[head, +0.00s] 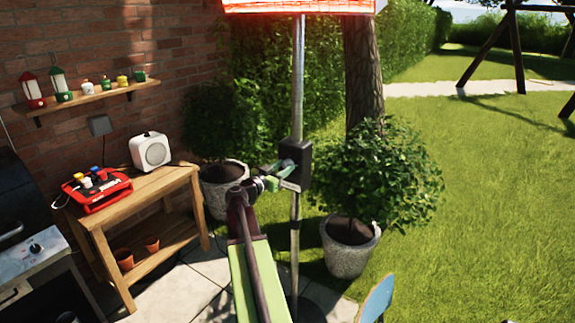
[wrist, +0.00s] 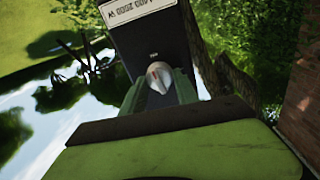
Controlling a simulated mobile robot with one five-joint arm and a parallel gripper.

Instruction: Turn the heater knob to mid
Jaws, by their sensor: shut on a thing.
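The patio heater has a metal pole (head: 299,80), a glowing orange-red head (head: 300,6) at the top edge of the head view, and a dark control box (head: 297,155) on the pole. In the wrist view the box (wrist: 150,45) carries a white label with upside-down print. The silvery heater knob (wrist: 158,77) sits on the box face, with an orange-red mark on it. My gripper (head: 283,178) reaches the box. In the wrist view its green fingers (wrist: 159,88) are shut on the knob, one on each side. The small lettering by the knob is too small to read.
A wooden bench (head: 160,185) with a red toolbox-like item (head: 97,190) and a white speaker-like box (head: 150,151) stands at left. Potted shrubs (head: 375,180) flank the pole. A grill (head: 35,250) is at lower left. Open lawn (head: 490,200) lies right.

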